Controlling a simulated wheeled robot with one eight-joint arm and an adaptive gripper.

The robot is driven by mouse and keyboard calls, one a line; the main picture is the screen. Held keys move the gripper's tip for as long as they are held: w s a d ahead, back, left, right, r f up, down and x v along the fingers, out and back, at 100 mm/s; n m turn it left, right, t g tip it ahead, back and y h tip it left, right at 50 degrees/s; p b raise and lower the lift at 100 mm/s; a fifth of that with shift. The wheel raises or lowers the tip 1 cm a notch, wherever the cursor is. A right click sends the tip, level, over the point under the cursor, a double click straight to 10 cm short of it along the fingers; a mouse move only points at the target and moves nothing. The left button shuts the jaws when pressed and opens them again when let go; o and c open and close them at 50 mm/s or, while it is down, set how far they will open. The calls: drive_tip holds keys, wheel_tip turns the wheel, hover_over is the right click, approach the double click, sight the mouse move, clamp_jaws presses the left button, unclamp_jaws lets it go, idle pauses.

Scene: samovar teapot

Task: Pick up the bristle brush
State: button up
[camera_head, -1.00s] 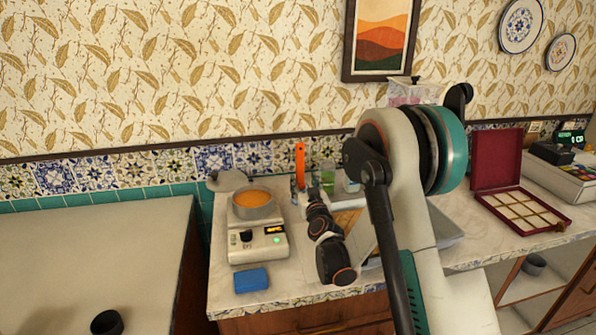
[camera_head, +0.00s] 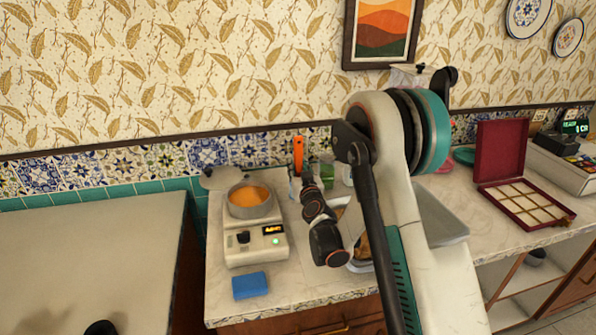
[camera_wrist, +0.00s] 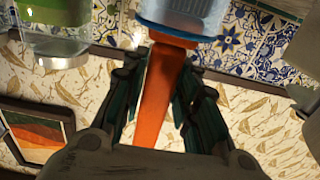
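An orange handle (camera_head: 298,154), which I take for the bristle brush, stands upright near the back wall in the head view. In the wrist view, which is upside down, the orange handle (camera_wrist: 157,100) runs between the two fingers of my gripper (camera_wrist: 164,74). Its other end meets a translucent blue-and-clear cup (camera_wrist: 186,16); no bristles can be made out. In the head view my arm largely hides the gripper and the cup.
A digital scale (camera_head: 256,244) with a bowl (camera_head: 250,207) of orange contents stands left of my arm, a blue sponge (camera_head: 250,285) in front. A green-tinted glass (camera_head: 327,174) stands close beside the handle. A grey tray (camera_head: 440,220) and an open red box (camera_head: 520,215) are to the right.

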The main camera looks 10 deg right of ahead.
clamp_jaws()
wheel_tip(320, 180, up, 20)
drive_tip(key=p, duration=0.6)
drive_tip(key=shift+p, duration=0.4)
